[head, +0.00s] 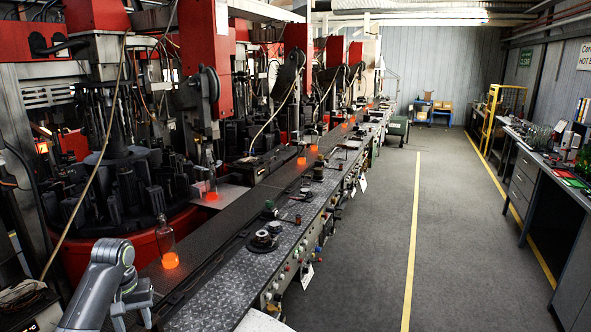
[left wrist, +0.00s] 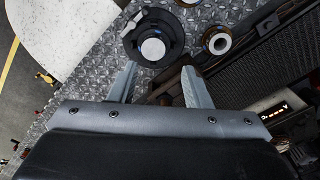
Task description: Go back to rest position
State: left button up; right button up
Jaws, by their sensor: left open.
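My left gripper (head: 132,309) is at the lower left of the head view, beside the near end of the conveyor (head: 225,222). In the left wrist view its two fingers (left wrist: 160,88) are apart, with nothing between them. It is above the diamond-plate ledge (left wrist: 95,62). A round black fitting with a pale centre (left wrist: 150,50) and a smaller ring (left wrist: 217,41) lie on the ledge just beyond the fingertips. My right gripper is not in either view.
A clear bottle with a glowing orange base (head: 168,246) stands on the conveyor near my left gripper. More glowing bottles stand farther along. Red and black moulding machines (head: 110,165) line the left. The grey floor (head: 375,240) is open, with a workbench (head: 530,165) at right.

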pick_arm(q)
jog(key=s+d+f+m+t, duration=0.2)
jog(key=s+d+f+m, duration=0.15)
jog(key=s+f, duration=1.3)
jog(key=s+d+r+t+y, duration=0.1)
jog(key=s+d+r, duration=0.15)
jog(key=s, duration=0.75)
jog(key=s+d+r, duration=0.1)
jog(key=s+r, duration=0.2)
jog(key=s, duration=0.7)
notch_tip(320, 180, down, 32)
jog(key=a+b, duration=0.2)
jog(key=b, duration=0.6)
jog(key=s+f+g+b, duration=0.1)
jog(key=s+f+b, duration=0.2)
jog(key=s+f, duration=0.4)
jog(key=s+d+f+g+b, duration=0.1)
jog(key=s+f+b, duration=0.2)
jog(key=s+f, duration=0.5)
notch_tip(320, 180, down, 8)
jog(key=shift+d+r, duration=0.1)
jog(key=shift+d, duration=0.15)
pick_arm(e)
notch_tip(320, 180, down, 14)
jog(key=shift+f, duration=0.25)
